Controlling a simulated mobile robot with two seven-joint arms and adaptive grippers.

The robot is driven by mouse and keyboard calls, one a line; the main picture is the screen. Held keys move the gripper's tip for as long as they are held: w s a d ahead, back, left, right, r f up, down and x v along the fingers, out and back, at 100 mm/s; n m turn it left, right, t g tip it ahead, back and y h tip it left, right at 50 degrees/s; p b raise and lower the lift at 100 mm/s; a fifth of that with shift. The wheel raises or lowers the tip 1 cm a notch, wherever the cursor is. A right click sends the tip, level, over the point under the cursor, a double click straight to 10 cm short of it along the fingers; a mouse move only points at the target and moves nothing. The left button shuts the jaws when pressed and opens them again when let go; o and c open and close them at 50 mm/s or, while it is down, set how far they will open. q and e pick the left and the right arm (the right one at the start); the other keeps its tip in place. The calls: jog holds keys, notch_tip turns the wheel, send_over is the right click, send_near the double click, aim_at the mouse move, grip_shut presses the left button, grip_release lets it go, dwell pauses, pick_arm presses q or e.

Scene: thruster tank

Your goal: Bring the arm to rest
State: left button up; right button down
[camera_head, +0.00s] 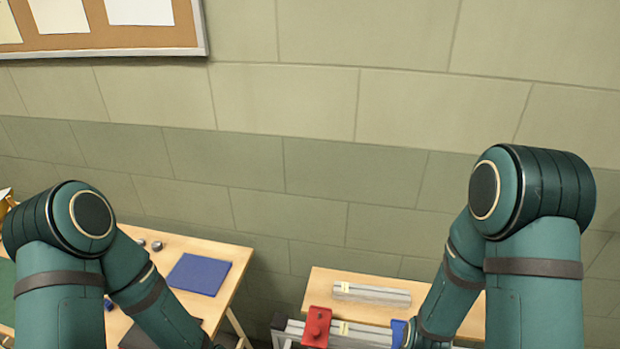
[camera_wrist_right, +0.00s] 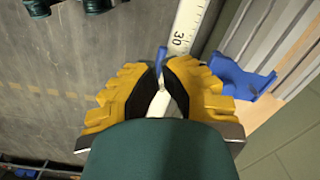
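My left arm (camera_head: 85,230) comes up at the left of the head view and bends down past the left table; its gripper is out of view. My right arm (camera_head: 530,230) bends down toward the right bench in the head view, its gripper below the frame. In the right wrist view my right gripper (camera_wrist_right: 162,78) shows two yellow fingers with black pads close together. A small blue piece (camera_wrist_right: 161,58) shows at the fingertips and something pale shows between the pads; whether either is held I cannot tell.
A left table (camera_head: 215,252) holds a blue mat (camera_head: 199,274). A right bench (camera_head: 330,276) has a metal bar (camera_head: 372,293) on it and a red block (camera_head: 317,327) at its front. A ruler strip (camera_wrist_right: 186,30) and a blue part (camera_wrist_right: 240,78) lie near the right gripper. Grey floor (camera_wrist_right: 70,75) is open on the left.

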jog(key=a+f+n+t+y+b, duration=0.1)
jog(key=a+f+n+y+b, duration=0.2)
jog(key=a+f+n, duration=0.4)
jog(key=shift+w+a+n+t+b, duration=0.3)
jog(key=shift+a+n, duration=1.5)
jog(key=shift+n, duration=1.9)
jog(key=shift+f, duration=0.1)
